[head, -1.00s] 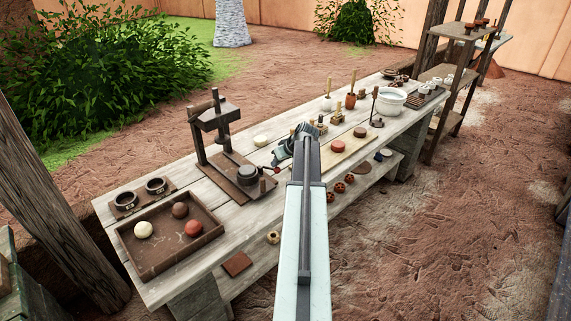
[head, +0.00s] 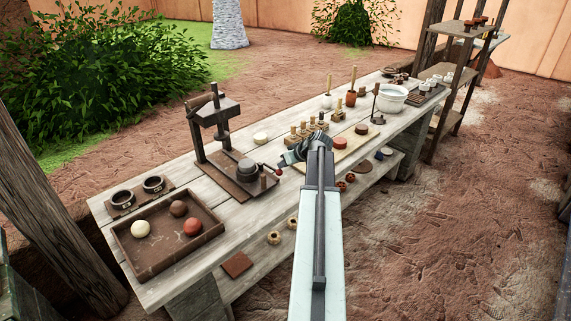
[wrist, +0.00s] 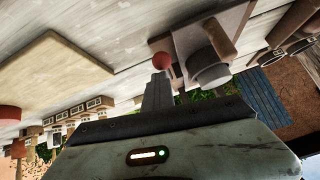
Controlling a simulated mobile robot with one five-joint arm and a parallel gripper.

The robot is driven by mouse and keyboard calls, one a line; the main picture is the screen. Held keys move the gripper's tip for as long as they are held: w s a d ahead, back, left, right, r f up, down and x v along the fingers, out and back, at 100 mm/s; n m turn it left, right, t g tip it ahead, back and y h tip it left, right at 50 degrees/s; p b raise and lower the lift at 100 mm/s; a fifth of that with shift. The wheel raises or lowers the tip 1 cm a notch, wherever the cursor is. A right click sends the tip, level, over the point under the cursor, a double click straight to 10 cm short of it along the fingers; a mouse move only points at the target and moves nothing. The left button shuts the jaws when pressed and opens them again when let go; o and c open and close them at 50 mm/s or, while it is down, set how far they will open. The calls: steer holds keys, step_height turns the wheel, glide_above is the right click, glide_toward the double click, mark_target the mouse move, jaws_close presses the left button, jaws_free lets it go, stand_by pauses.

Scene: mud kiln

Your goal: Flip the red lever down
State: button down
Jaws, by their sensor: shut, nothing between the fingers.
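The lever's red knob (head: 279,171) is at the right end of a thin rod on the dark press (head: 222,150), which stands on the bench. The rod looks roughly level. My gripper (head: 287,159) is just right of and behind the knob in the head view, pointing left toward the press. In the wrist view, which looks upside down, the red knob (wrist: 162,60) is right at the tip of my shut, empty gripper (wrist: 158,84). I cannot tell whether they touch. My arm hides part of the bench's front edge.
A brown tray (head: 133,262) with several balls and two dark cups (head: 123,197) are left of the press. A row of stamps (head: 309,128), a pale board (head: 318,161) and a white bowl (head: 392,98) are farther right.

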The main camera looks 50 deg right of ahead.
steer(key=shift+w+a, duration=0.15)
steer(key=shift+a, duration=0.3)
steer(key=shift+r, duration=0.15)
steer(key=w+d+r+p+v, duration=0.1)
steer(key=d+p+v, duration=0.1)
steer(key=p+v, duration=0.8)
steer(key=shift+s+r, duration=0.25)
steer(key=shift+r, duration=0.45)
steer(key=shift+a, duration=0.1)
